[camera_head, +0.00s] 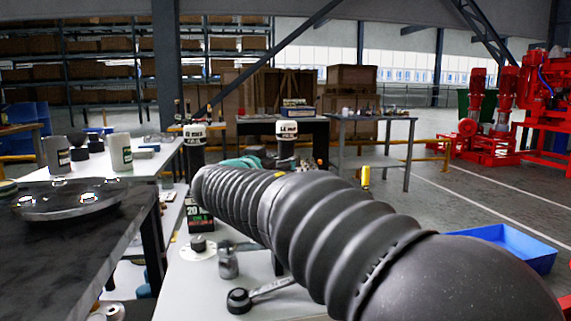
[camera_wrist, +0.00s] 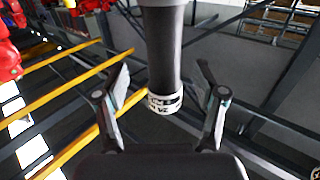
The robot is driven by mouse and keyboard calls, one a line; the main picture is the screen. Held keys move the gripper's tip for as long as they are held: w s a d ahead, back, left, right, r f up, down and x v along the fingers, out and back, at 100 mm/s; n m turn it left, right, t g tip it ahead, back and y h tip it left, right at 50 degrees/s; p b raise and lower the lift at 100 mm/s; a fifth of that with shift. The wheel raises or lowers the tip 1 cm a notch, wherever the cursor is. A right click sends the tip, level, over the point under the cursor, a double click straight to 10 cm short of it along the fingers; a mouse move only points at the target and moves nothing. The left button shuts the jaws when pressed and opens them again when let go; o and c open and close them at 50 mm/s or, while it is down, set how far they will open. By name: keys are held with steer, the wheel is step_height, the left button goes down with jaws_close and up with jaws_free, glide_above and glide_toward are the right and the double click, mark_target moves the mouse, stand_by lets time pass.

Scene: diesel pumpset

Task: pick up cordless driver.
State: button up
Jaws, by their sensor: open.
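I cannot clearly make out a cordless driver. A black block with "20" lettering and a green mark (camera_head: 200,213) stands on the light bench, partly behind my arm; it may be part of it. A teal item (camera_head: 240,162) lies behind the arm, its shape unclear. My gripper (camera_wrist: 160,98) has its two fingers spread apart in the wrist view. A black cylinder with a white lettered band (camera_wrist: 165,102) shows between the fingers in that picture; I cannot tell its distance, and no grip on it shows. In the head view my arm hides the gripper.
A metal flange (camera_head: 75,200) lies on the dark table at left. A ratchet-like tool (camera_head: 262,292) lies in front. A blue bin (camera_head: 520,249) is at right.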

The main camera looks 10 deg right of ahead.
mark_target(283, 158)
steer(key=shift+p+x, duration=0.7)
steer(key=shift+x, duration=1.65)
steer(key=shift+w+a, duration=0.15)
steer(key=shift+a, duration=0.05)
jaws_close()
